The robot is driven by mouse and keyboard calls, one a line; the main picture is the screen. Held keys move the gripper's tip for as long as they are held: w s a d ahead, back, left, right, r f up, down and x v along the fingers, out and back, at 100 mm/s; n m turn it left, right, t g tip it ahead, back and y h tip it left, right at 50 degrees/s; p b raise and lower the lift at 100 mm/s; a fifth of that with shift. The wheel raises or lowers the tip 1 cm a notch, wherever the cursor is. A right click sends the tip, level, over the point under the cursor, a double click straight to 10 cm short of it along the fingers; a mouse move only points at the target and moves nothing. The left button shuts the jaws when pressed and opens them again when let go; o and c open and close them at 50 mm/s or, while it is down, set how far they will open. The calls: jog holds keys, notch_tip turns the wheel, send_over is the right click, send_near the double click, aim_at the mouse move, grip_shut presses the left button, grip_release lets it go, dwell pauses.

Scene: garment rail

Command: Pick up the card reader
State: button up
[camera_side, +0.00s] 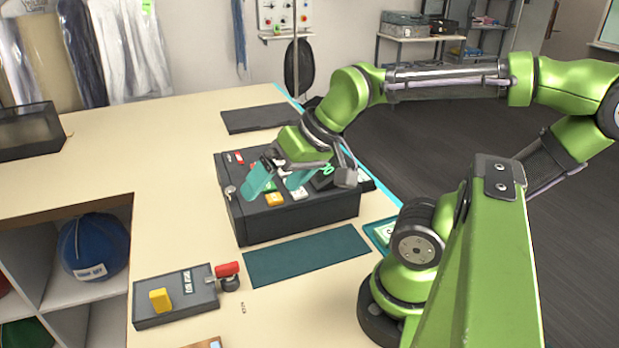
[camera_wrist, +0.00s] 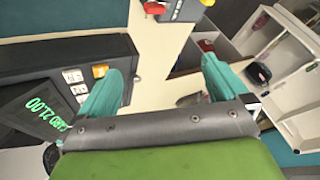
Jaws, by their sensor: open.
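No separate card reader can be made out with certainty. A dark screen with green text "CARD 21.00" (camera_wrist: 42,112) shows at the left of the wrist view, by the black till (camera_side: 297,217). I cannot tell whether this screen is a reader or part of the till. The till has white, red and orange keys on top, and it also shows in the wrist view (camera_wrist: 62,52). My gripper (camera_side: 277,184) is above the till's top, tilted, with its teal fingers apart. In the wrist view the space between the fingertips (camera_wrist: 165,78) is empty. The gripper partly hides the till's top.
A grey box (camera_side: 172,312) with a yellow block and a red-topped knob stands in front. A teal mat (camera_side: 306,256) lies before the till, a dark slab (camera_side: 260,119) behind it.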

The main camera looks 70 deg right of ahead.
jog(key=shift+s+a+r+n, duration=0.15)
jog(key=shift+a+r+n, duration=0.15)
jog(key=shift+a+r, duration=0.2)
jog(key=shift+c, duration=0.4)
